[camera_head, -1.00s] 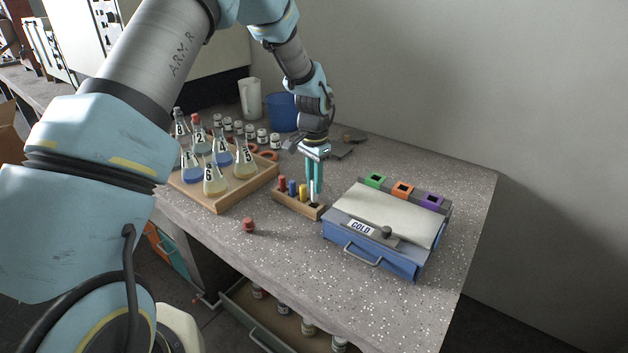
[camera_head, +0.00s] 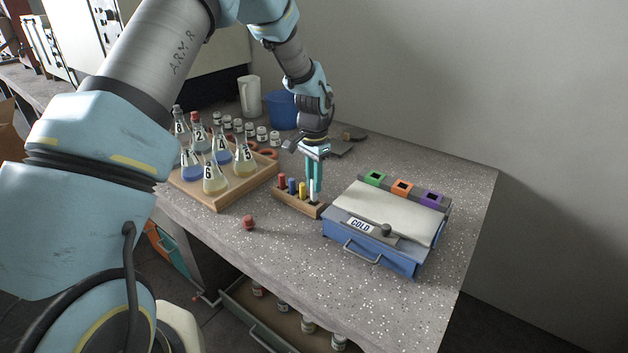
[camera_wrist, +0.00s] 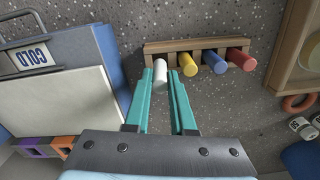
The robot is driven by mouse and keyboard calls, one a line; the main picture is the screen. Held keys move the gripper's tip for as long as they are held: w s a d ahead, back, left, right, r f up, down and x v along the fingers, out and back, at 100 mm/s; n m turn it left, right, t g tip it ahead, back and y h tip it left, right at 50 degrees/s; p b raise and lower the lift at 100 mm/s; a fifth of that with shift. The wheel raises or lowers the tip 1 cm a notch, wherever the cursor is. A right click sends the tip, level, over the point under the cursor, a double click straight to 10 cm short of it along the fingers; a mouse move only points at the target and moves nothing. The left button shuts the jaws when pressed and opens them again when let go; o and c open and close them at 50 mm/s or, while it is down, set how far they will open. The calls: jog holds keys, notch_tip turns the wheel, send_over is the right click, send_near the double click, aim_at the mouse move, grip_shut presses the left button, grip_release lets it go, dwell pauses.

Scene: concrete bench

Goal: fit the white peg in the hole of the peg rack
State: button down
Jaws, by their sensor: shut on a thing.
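The white peg (camera_wrist: 160,72) stands between the teal fingertips of my gripper (camera_wrist: 166,82) in the wrist view. In the head view the white peg (camera_head: 312,192) stands upright at the right end of the wooden peg rack (camera_head: 296,207). My gripper (camera_head: 314,178) points down over that end and is shut on the peg's upper part. Red, blue and yellow pegs stand in the rack to the left of the white one. In the wrist view the rack (camera_wrist: 200,45) lies just beyond the fingertips. Whether the peg's lower end is inside the hole is hidden.
A blue box with a COLD label (camera_head: 362,227) stands close on the right. A wooden tray (camera_head: 222,204) of flasks is on the left. A red stopper (camera_head: 249,222) lies in front of the rack. The bench front (camera_head: 300,260) is mostly clear.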

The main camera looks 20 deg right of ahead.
aim_at(314, 199)
jog(key=shift+f+b, duration=0.85)
jog(key=shift+f, duration=0.85)
jog(key=c, duration=0.7)
grip_release()
notch_tip(314, 199, up, 11)
jog(key=shift+f+b, duration=0.1)
jog(key=shift+b, duration=0.75)
jog(key=a+r+n+p, duration=0.1)
jog(key=a+r+n, duration=0.15)
jog(key=a, duration=0.75)
jog(key=a+r+n, duration=0.2)
jog(key=a+n, duration=0.2)
jog(key=a, duration=0.6)
jog(key=s+a+n, duration=0.2)
jog(key=s+a, duration=0.1)
jog(key=a, duration=0.2)
jog(key=s+a+n+t, duration=0.1)
jog(key=s+a+n, duration=0.1)
jog(key=s+a, duration=0.2)
jog(key=s+a+n+p, duration=0.1)
jog(key=s+a+n, duration=0.2)
jog(key=a, duration=0.4)
jog(key=shift+s+a+r+t, duration=0.25)
jog(key=shift+s+r+t, duration=0.05)
jog(key=shift+s+r, duration=0.1)
